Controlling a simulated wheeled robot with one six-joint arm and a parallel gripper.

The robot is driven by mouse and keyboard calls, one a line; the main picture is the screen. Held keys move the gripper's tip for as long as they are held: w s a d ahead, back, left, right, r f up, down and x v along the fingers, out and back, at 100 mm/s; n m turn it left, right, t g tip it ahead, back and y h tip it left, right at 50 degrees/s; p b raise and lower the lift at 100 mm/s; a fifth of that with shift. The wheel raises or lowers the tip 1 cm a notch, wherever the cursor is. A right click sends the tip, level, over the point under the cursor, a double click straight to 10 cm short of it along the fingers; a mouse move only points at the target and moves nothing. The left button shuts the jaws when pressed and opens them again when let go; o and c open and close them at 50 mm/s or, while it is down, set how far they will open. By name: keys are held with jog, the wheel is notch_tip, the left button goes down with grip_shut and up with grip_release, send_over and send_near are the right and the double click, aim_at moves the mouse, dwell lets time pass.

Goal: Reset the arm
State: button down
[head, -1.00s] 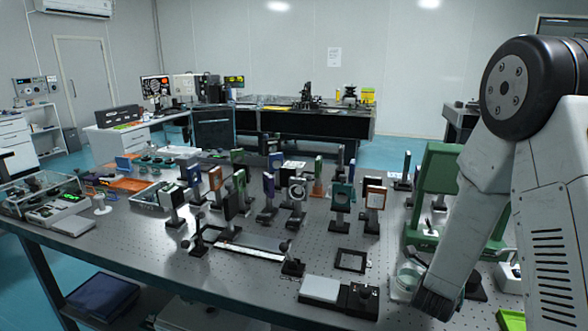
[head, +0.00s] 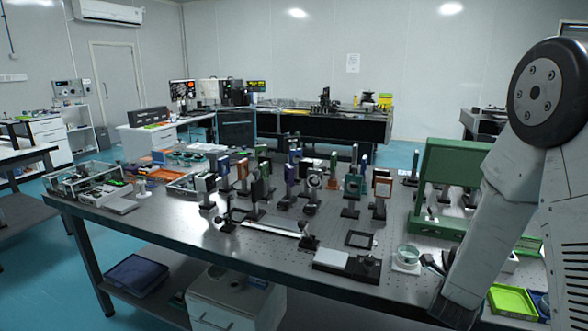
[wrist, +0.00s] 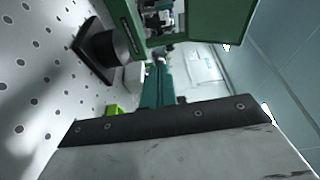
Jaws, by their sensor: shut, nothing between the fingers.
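My arm (head: 492,225) comes down along the right side of the head view. Its lower end is near the right front edge of the optical table (head: 215,245), where the fingertips cannot be made out. In the wrist view, my gripper (wrist: 170,118) shows as a dark bar with screws above a pale worn block along the bottom. It is shut with nothing held. Beyond it are the perforated tabletop, a dark post base (wrist: 102,52) and a green frame (wrist: 210,30).
Several optic mounts fill the middle of the table. A bright green tray (head: 512,302) lies to the right of my arm. Teal floor is open at the left.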

jog(key=a+r+n+g+y, duration=0.2)
jog(key=a+r+n+y, duration=0.3)
jog(key=a+n+y, duration=0.35)
jog(key=s+a+r+n+g+y, duration=0.3)
jog(key=s+a+r+n, duration=0.1)
jog(key=s+a+n, duration=0.35)
jog(key=s+a+r+n+g, duration=0.1)
jog(key=s+r+n+g, duration=0.1)
jog(key=s, duration=1)
jog(key=s+a+r+n+g, duration=0.1)
jog(key=s+r+n+g, duration=0.2)
jog(key=s, duration=1)
jog(key=n+g, duration=0.2)
jog(key=n, duration=0.2)
jog(key=shift+s, duration=0.25)
